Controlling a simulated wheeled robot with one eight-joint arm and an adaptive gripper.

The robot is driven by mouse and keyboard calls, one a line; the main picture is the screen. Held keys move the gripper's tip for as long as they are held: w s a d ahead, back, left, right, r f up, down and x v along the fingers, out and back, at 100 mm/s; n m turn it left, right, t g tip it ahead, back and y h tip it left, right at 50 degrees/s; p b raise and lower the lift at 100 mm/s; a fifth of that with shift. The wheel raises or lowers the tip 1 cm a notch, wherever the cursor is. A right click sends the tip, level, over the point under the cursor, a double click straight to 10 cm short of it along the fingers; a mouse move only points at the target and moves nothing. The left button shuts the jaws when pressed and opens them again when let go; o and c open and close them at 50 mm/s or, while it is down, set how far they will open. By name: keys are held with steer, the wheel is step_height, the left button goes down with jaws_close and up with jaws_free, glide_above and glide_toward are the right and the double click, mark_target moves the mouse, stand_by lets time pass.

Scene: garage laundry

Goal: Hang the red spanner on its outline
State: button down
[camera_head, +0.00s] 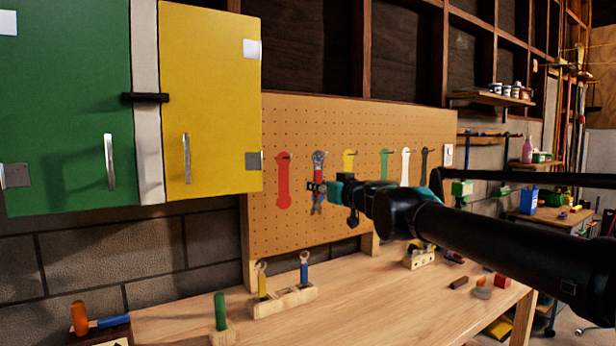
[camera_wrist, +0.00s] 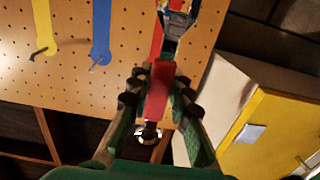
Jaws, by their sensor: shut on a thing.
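My gripper (camera_head: 316,187) is shut on the red spanner (camera_head: 317,208) and holds it upright in front of the pegboard (camera_head: 330,125). In the head view the spanner overlaps the blue outline. In the wrist view the red handle (camera_wrist: 158,92) lies between the fingers of my gripper (camera_wrist: 160,84), and the metal head (camera_wrist: 177,18) points up. The red outline (camera_head: 283,180) is at the left of the board, bare, with a peg near its top. In the wrist view part of the red outline (camera_wrist: 156,32) shows behind the spanner. I cannot tell the gap to the board.
Yellow (camera_head: 349,160), green (camera_head: 384,165) and white (camera_head: 405,165) outlines continue rightward. A yellow cabinet (camera_head: 215,90) stands left of the board. Below, the workbench (camera_head: 350,310) carries a wooden rack (camera_head: 284,301) with two upright tools and a green-handled tool (camera_head: 220,312).

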glide_toward(284, 182)
steer(key=shift+g, duration=0.3)
steer(key=shift+w+a+r, duration=0.15)
steer(key=shift+w+a, duration=0.4)
steer(key=shift+w, duration=0.2)
steer(key=shift+w+a+r, duration=0.2)
steer(key=shift+w+a, duration=0.3)
steer(key=shift+w, duration=0.3)
steer(key=shift+w+a+r, duration=0.15)
steer(key=shift+w+a, duration=0.4)
steer(key=shift+w, duration=0.2)
steer(key=shift+w+a+f, duration=0.3)
steer(key=shift+w+f, duration=0.15)
steer(key=shift+f, duration=0.15)
steer(key=c, duration=1.3)
jaws_free()
